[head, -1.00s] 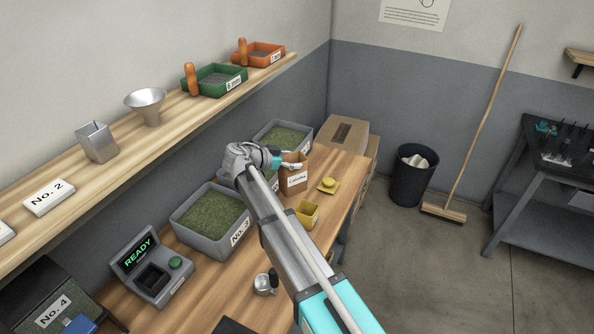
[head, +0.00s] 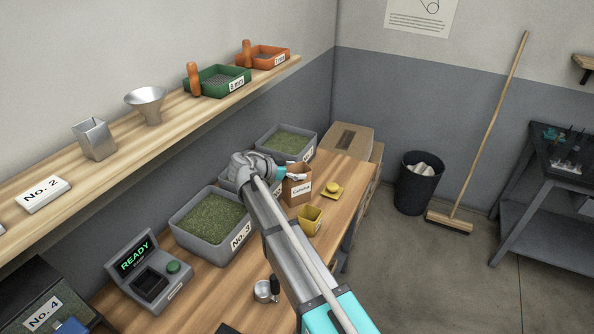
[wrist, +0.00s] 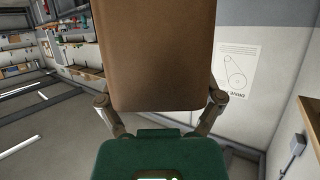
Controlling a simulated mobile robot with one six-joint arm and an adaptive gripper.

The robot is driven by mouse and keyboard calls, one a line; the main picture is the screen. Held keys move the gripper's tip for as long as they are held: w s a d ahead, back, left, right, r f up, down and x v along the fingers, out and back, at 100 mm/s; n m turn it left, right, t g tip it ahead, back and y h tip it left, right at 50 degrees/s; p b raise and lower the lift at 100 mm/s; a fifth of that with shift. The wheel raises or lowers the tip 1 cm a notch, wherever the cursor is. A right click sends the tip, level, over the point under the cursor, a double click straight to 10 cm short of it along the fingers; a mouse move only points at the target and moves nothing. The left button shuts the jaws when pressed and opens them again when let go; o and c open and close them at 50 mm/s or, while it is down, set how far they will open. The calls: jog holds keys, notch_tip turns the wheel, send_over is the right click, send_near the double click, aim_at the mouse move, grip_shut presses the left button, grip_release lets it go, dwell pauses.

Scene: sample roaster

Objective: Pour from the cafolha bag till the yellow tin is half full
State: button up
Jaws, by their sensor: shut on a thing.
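The cafolha bag (head: 297,187) is a brown paper bag with a white label, upright near the far end of the bench in the head view. My gripper (head: 285,172) is shut on it near its top. In the wrist view the bag (wrist: 155,55) fills the middle between my gripper's fingers (wrist: 160,108). The yellow tin (head: 310,219) stands open on the bench, in front of the bag and nearer the camera. Its inside is too small to read for contents. A yellow lid (head: 332,191) with a knob lies on the bench to the right of the bag.
Grey bins of green beans (head: 212,219) (head: 285,141) stand along the wall. A READY machine (head: 150,272) and a small metal cup (head: 265,291) are nearer. A shelf (head: 170,125) with a funnel and trays overhangs the bench's back.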

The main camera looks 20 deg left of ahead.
jog(key=shift+f, duration=0.15)
jog(key=shift+d+f+m+g+y, duration=0.15)
jog(key=shift+f+g+y, duration=0.3)
jog(key=shift+f, duration=0.45)
jog(key=shift+f+m+g+y, duration=0.15)
jog(key=shift+f+g+y, duration=0.25)
jog(key=shift+f, duration=0.5)
jog(key=shift+w+d+r+g+y+p, duration=0.1)
jog(key=shift+g+y+p, duration=0.35)
jog(key=shift+y+p, duration=0.25)
jog(key=shift+m+y+p, duration=0.3)
jog(key=shift+y+p, duration=0.05)
jog(key=shift+p, duration=0.1)
jog(key=shift+f, duration=0.25)
jog(key=shift+d+r+g+y+p, duration=0.1)
jog(key=shift+r+g+y+p, duration=0.1)
jog(key=shift+g+y+p, duration=0.15)
jog(key=shift+f, duration=0.25)
jog(key=shift+w+r+g, duration=0.1)
jog(key=shift+r+g, duration=0.05)
jog(key=shift+g, duration=0.1)
jog(key=shift+f+y, duration=0.25)
